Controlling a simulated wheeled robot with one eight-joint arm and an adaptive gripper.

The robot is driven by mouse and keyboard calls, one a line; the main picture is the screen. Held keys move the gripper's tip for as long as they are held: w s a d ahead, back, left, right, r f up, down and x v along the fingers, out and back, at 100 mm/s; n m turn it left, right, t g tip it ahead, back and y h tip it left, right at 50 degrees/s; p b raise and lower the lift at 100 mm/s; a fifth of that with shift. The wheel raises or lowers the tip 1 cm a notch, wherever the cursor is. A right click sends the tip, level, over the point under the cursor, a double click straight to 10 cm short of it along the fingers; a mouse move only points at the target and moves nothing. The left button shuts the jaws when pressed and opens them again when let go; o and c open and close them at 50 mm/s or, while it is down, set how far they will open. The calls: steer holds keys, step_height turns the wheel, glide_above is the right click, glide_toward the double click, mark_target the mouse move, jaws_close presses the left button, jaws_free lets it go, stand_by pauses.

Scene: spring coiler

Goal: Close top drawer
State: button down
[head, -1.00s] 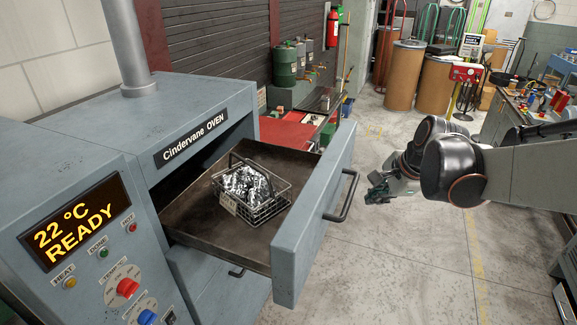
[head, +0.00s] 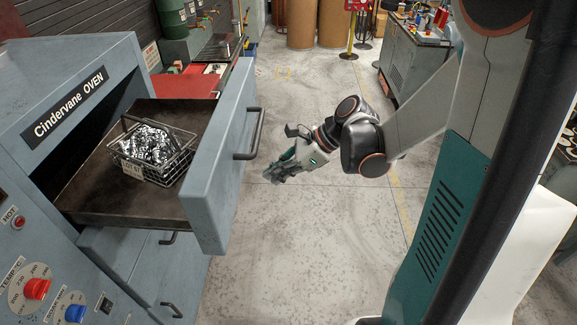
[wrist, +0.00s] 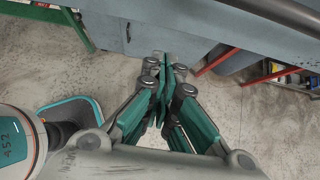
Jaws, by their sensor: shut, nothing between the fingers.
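The top drawer (head: 222,170) of the blue-grey oven (head: 85,72) stands pulled out in the head view. A dark bar handle (head: 254,136) is on its front. A wire basket (head: 152,155) of shiny metal pieces sits inside the drawer. My gripper (head: 274,174) is to the right of the drawer front, apart from it, shut and empty. In the wrist view my gripper (wrist: 164,75) has its fingers together, and a grey-blue panel (wrist: 150,35) and a grey bar (wrist: 285,14) show beyond them.
Lower drawers with handles (head: 172,310) are below, shut. Concrete floor (head: 290,240) lies clear between the oven and my body. A red-topped bench (head: 190,82) stands behind the drawer. A grey workbench (head: 413,62) is at the back right.

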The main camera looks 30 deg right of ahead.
mark_target(135, 171)
steer(key=shift+w+a+f, duration=0.25)
steer(key=shift+w+a, duration=0.2)
steer(key=shift+a, duration=0.35)
steer(key=shift+w+a+f, duration=0.2)
steer(key=shift+w+a, duration=0.25)
steer(key=shift+a, duration=0.35)
steer(key=shift+w+a+f, duration=0.25)
steer(key=shift+w+a, duration=0.2)
steer(key=shift+a, duration=0.35)
steer(key=w+a+b, duration=0.1)
steer(key=w+a, duration=0.4)
steer(key=a, duration=0.4)
steer(key=w+a+b, duration=0.1)
steer(key=w+a, duration=0.4)
steer(key=a, duration=0.4)
steer(key=w+a+b, duration=0.1)
steer(key=w+a, duration=0.4)
steer(key=a, duration=0.4)
steer(key=shift+w+a, duration=0.15)
steer(key=shift+w, duration=0.25)
steer(key=shift+w+a, duration=0.3)
steer(key=shift+a, duration=0.2)
steer(key=shift+r, duration=0.1)
